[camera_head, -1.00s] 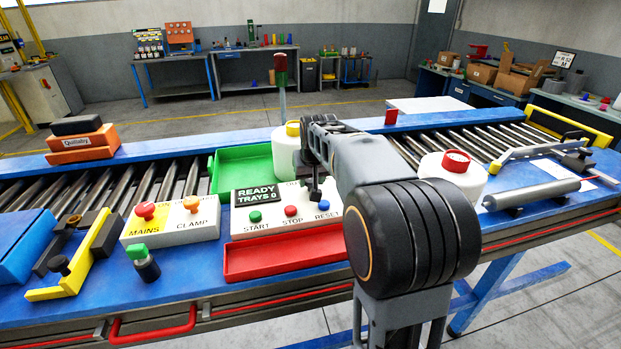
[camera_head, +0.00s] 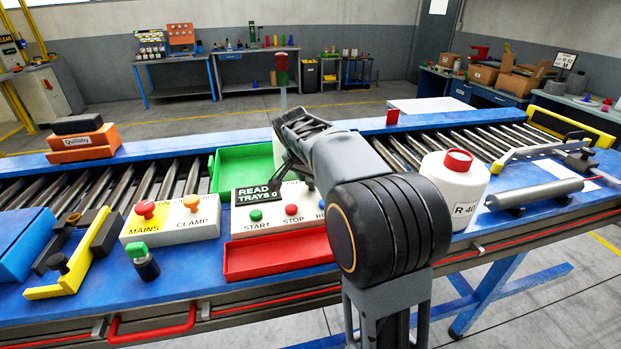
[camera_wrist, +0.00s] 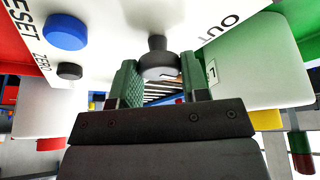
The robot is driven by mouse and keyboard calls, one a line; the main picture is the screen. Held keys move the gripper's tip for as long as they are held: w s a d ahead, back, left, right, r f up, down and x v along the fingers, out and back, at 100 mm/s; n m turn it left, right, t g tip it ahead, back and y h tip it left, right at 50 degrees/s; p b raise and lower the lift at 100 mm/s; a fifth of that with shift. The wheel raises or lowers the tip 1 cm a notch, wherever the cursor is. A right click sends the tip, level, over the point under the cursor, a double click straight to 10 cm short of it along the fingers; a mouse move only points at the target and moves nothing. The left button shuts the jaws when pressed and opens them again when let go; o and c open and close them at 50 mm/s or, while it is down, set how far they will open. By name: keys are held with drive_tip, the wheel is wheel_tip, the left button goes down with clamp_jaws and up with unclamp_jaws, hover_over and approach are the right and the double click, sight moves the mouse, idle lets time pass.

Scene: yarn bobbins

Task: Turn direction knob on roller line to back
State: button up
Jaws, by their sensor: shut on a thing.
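The direction knob (camera_wrist: 158,66) is a dark grey round knob on a stem on the white control panel, with a small light mark on its face. In the wrist view it sits between the two green-padded fingers of my gripper (camera_wrist: 160,83), which is shut on it. In the head view my gripper (camera_head: 292,178) is over the panel (camera_head: 244,229), tilted, and the knob is hidden there by my arm. Which position the knob points to cannot be read.
The panel has a green start button (camera_head: 256,215), a red stop button (camera_head: 291,209) and a blue reset button (camera_wrist: 66,32). A small black zero button (camera_wrist: 69,71) is near the knob.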

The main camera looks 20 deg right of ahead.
drive_tip(key=m, duration=0.2)
drive_tip(key=m+g, duration=0.1)
drive_tip(key=m, duration=0.1)
drive_tip(key=shift+w+r+m+h, duration=0.1)
drive_tip(key=shift+w+m+h, duration=0.05)
drive_tip(key=shift+m+h, duration=0.2)
drive_tip(key=shift+m+g+p, duration=0.6)
drive_tip(key=shift+m+g, duration=0.4)
drive_tip(key=shift+m, duration=0.75)
drive_tip(key=o, duration=0.9)
drive_tip(key=p+v, duration=0.1)
drive_tip(key=v, duration=1.2)
drive_tip(key=shift+w+a+r+p, duration=0.15)
drive_tip(key=shift+r+p, duration=0.15)
drive_tip(key=shift+p, duration=0.1)
